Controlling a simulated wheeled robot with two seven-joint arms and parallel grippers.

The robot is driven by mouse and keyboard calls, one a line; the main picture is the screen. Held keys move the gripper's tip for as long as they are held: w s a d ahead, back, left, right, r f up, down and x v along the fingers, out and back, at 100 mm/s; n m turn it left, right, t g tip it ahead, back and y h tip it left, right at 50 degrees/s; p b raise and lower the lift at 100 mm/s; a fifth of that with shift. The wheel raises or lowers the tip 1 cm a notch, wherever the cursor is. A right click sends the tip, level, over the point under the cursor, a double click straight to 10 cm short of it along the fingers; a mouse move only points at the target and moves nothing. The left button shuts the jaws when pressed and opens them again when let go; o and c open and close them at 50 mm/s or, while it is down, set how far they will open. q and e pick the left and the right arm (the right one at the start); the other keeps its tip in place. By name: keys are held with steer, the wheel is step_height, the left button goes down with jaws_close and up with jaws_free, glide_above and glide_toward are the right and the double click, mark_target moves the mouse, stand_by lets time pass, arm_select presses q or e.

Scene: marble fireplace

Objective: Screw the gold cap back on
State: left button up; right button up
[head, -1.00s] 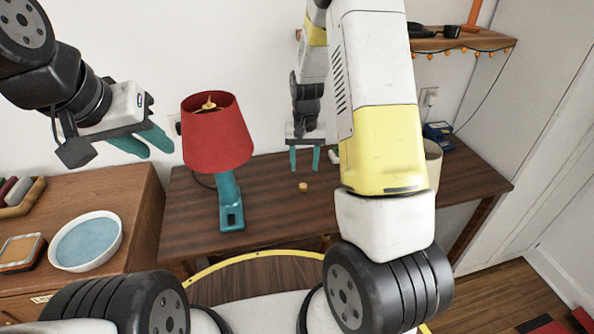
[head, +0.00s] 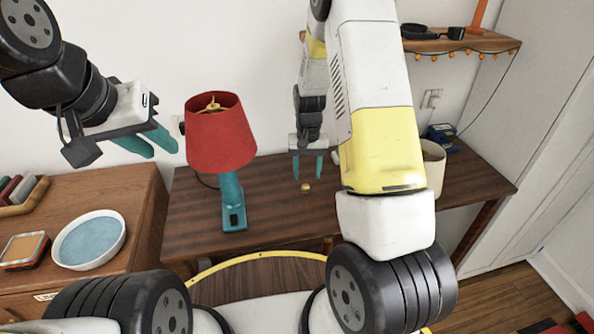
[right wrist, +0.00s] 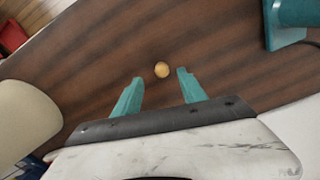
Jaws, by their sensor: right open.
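The gold cap (head: 306,187) lies on the dark wooden table, right of the lamp's base. In the right wrist view the cap (right wrist: 161,69) is a small round gold disc just beyond and between my fingertips. My right gripper (head: 307,176) is open and empty above the table, pointing down close over the cap; its fingers also show in the right wrist view (right wrist: 158,76). The lamp (head: 221,135) has a red shade, a teal stem and a gold tip showing inside the shade's open top. My left gripper (head: 164,147) is open and empty, in the air left of the shade.
The lamp's teal base (right wrist: 290,32) is at the right wrist view's upper right. A cream bin (head: 432,165) stands at the table's right, partly behind my right arm. A side cabinet with a bowl (head: 90,240) is at left. Bare table surrounds the cap.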

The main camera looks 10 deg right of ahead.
mark_target(306, 185)
steer(key=f, duration=0.5)
steer(key=shift+w, duration=0.35)
jaws_close()
